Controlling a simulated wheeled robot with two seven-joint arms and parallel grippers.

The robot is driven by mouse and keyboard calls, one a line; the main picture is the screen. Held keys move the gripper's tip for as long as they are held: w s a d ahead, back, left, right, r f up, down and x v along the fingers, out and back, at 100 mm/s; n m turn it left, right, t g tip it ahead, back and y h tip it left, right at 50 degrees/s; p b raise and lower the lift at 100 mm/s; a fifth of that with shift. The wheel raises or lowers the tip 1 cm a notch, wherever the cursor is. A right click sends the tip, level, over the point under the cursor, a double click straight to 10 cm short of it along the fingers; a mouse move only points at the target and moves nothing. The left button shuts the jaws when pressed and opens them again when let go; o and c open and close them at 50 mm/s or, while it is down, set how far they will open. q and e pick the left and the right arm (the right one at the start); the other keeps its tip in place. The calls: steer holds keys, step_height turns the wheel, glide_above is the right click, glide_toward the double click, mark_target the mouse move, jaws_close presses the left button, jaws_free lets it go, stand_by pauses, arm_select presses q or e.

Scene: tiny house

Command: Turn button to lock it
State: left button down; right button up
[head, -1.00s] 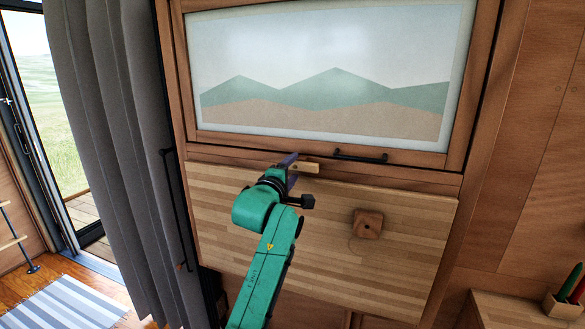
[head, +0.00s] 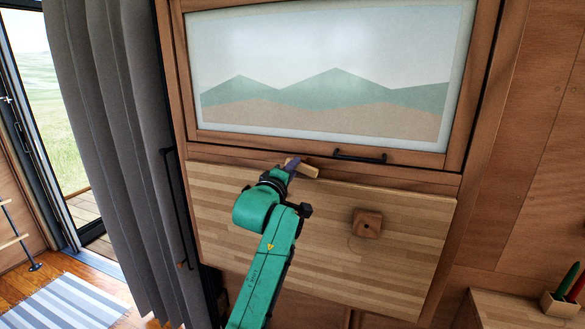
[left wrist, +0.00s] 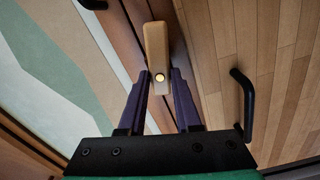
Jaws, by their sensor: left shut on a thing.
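The button is a small light wooden bar (head: 307,170) with a round brass-coloured pivot, on the frame strip at the top edge of the wooden panel (head: 410,215). It lies tilted, its right end lower, in the head view. In the left wrist view the button (left wrist: 156,35) stands almost upright between the fingers. My left gripper (head: 292,167) is shut on the button, with a purple finger on either side of it in the left wrist view (left wrist: 161,82). Part of the button is hidden by the gripper in the head view. My right gripper is not in view.
A framed mountain picture (head: 330,60) with a black handle (head: 360,158) is above. A wooden knob (head: 367,223) sticks out of the panel. A grey curtain (head: 105,130) hangs at left.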

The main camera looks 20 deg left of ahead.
arm_select(q)
steer(key=m+p, duration=0.3)
steer(key=m, duration=1.1)
steer(key=shift+f+m+p, duration=0.1)
steer(key=shift+m+p, duration=0.3)
steer(key=c, duration=0.6)
jaws_free()
